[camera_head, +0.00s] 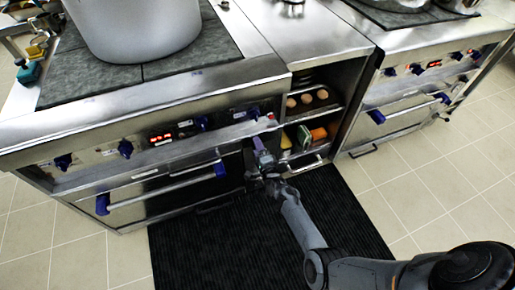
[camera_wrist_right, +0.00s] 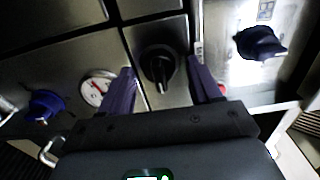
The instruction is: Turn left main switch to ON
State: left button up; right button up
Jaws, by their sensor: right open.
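The left stove (camera_head: 110,165) has a front panel with blue knobs and a red-lit display. In the right wrist view a black rotary knob (camera_wrist_right: 158,64), which looks like the main switch, sits on a metal panel. My right gripper (camera_head: 262,155) is at the right end of the left stove's front. In the wrist view the right gripper (camera_wrist_right: 161,70) is open, with one purple finger on each side of the black knob. I cannot tell whether the fingers touch it. The switch is hidden behind the gripper in the head view. My left gripper is not in view.
A round white gauge (camera_wrist_right: 97,88) and a blue knob (camera_wrist_right: 44,105) are left of the black knob; another blue knob (camera_wrist_right: 260,42) is right. An open shelf (camera_head: 310,115) with food stands beside the stove. A large pot (camera_head: 135,25) is on top. A black mat (camera_head: 220,245) covers the floor.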

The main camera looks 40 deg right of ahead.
jog(key=shift+s, duration=0.1)
jog(key=p+v, duration=0.4)
jog(key=v, duration=0.6)
jog(key=shift+s+a+p, duration=0.2)
jog(key=shift+s+p, duration=0.15)
jog(key=shift+p, duration=0.05)
